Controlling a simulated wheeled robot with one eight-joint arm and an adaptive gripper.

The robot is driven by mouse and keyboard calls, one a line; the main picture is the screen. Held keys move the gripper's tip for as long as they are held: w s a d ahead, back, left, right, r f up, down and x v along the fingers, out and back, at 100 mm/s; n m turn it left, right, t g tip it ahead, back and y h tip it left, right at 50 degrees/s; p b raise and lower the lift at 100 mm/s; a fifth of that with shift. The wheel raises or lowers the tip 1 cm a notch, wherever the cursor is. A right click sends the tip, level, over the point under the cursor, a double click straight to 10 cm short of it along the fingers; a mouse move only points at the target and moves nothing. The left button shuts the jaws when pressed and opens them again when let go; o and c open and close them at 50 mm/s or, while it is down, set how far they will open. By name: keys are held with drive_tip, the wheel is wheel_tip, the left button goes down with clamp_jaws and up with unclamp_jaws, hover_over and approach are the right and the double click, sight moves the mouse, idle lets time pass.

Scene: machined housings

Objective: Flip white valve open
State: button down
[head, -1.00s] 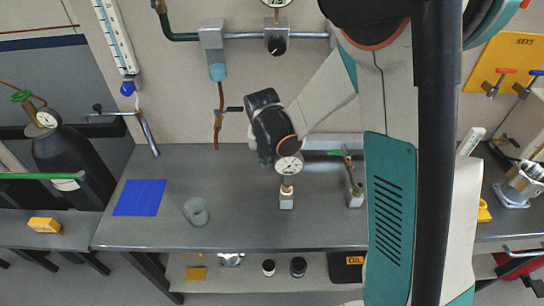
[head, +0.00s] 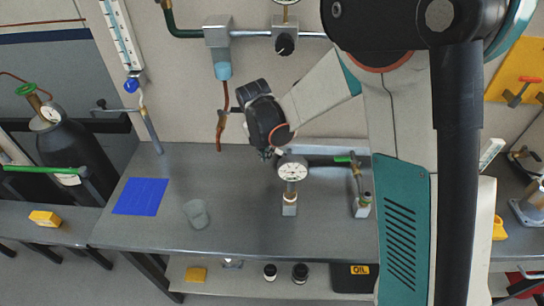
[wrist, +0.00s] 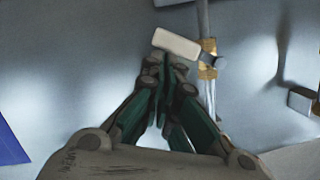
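The white valve handle (wrist: 177,43) is a short white bar at the top middle of the wrist view, beside a pipe with a brass fitting (wrist: 208,65). My gripper (wrist: 166,66) has its fingertips drawn together just below the handle. They overlap its lower edge in the picture; I cannot tell whether they touch it. In the head view my gripper (head: 267,153) is beside a round gauge (head: 292,169) on a short upright pipe on the bench. A small pale piece shows beside the gauge, but I cannot clearly make out the handle there.
A green-handled valve (head: 345,158) stands right of the gauge. A grey cup (head: 196,213) and a blue sheet (head: 141,196) lie to the left on the bench (head: 250,235). A copper-coloured pipe (head: 222,120) hangs behind my wrist. My arm hides the right part of the bench.

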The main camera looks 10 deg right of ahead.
drive_tip(key=w, duration=0.1)
drive_tip(key=w+d, duration=0.1)
drive_tip(key=w, duration=0.1)
drive_tip(key=shift+w+d+b, duration=0.2)
drive_tip(key=shift+b, duration=0.1)
drive_tip(key=d+m, duration=0.1)
drive_tip(key=w+m, duration=0.1)
drive_tip(key=m, duration=0.1)
drive_tip(key=w+d+m, duration=0.1)
drive_tip(key=shift+d+m+g+h, duration=0.3)
drive_tip(key=shift+g+h, duration=0.1)
drive_tip(key=shift+d, duration=0.1)
idle(0.4)
